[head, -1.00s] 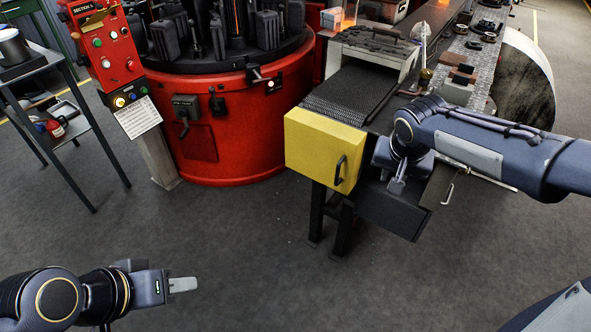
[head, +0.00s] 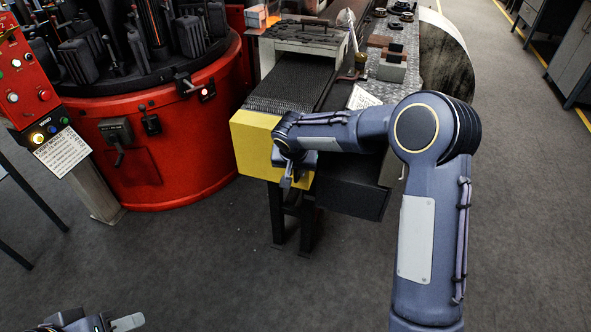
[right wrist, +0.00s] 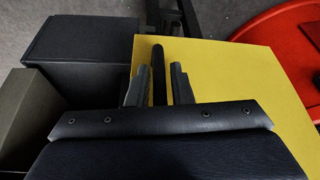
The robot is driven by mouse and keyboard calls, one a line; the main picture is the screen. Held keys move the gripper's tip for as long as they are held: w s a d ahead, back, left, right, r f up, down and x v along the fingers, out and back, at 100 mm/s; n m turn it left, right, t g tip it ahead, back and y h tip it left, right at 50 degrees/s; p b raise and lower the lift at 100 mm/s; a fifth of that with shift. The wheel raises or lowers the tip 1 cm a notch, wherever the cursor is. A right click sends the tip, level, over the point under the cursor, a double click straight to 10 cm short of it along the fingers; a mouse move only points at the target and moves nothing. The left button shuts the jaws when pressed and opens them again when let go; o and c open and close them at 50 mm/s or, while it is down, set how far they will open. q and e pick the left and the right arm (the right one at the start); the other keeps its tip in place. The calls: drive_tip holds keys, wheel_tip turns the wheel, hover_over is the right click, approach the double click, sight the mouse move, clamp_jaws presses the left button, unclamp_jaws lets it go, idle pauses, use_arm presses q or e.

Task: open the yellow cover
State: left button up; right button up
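The yellow cover (head: 250,140) closes the front end of the dark conveyor, and it fills much of the right wrist view (right wrist: 222,75). Its black bar handle (right wrist: 158,72) stands between the two fingers of my right gripper (right wrist: 160,88). The fingers are open, with narrow gaps visible on both sides of the handle. In the head view my right gripper (head: 286,180) is at the cover's right part and hides the handle. My left gripper (head: 127,322) is at the bottom left edge, away from the cover; its finger opening is not clear.
The red rotary machine (head: 165,150) stands left of the cover, with a red control panel (head: 35,90) further left. A dark box (head: 352,198) sits right of the cover. Metal legs (head: 277,212) stand below. The floor in front is clear.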

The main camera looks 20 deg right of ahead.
clamp_jaws()
drive_tip(key=shift+a+f, duration=0.1)
idle(0.3)
